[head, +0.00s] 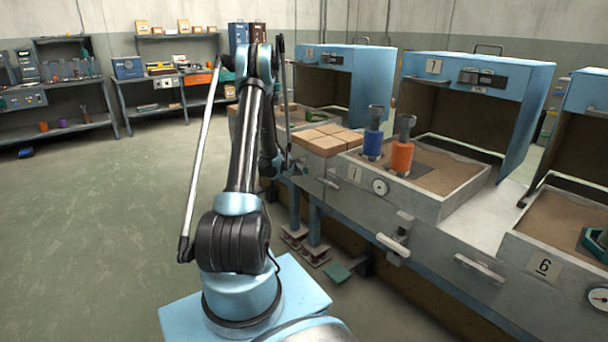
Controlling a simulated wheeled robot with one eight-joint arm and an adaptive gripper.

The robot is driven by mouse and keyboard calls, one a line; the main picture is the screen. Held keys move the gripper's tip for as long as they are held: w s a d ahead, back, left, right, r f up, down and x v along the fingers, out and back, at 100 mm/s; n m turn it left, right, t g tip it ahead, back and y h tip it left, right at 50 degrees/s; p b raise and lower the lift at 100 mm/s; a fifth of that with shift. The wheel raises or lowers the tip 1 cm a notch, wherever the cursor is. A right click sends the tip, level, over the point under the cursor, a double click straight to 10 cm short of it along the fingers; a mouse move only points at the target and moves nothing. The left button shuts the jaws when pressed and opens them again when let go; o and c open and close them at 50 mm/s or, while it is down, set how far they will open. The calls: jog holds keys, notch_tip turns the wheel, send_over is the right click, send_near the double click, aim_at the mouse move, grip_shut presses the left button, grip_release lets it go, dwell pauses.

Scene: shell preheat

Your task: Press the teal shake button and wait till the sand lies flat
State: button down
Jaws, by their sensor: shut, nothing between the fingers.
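Sand fills an open bin (452,170) at the centre right, under a blue hood marked 7, and another bin (562,212) marked 6 at the right edge. The sand in the centre bin looks mostly level around the things in it. A flat teal plate (338,273) is low down below the bench front; I cannot tell whether it is the shake button. My gripper (291,168) is partly hidden behind my arm, near the bench's left front by the tan blocks. It is shut and empty. What its tips touch cannot be made out.
Blue (373,141) and orange (401,156) cylinders with grey tops stand at the centre bin. Tan blocks (327,140) lie left of them. Handles (392,243) stick out from the bench front. A green piece (596,243) sits in the right bin. The left floor is clear.

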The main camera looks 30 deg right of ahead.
jog(key=shift+d, duration=0.2)
dwell(0.5)
jog(key=shift+d, duration=0.25)
jog(key=shift+d, duration=0.45)
dwell(0.8)
jog(key=shift+a, duration=0.9)
jog(key=a, duration=0.5)
jog(key=shift+s, duration=0.25)
jog(key=shift+r, duration=0.1)
dwell(0.9)
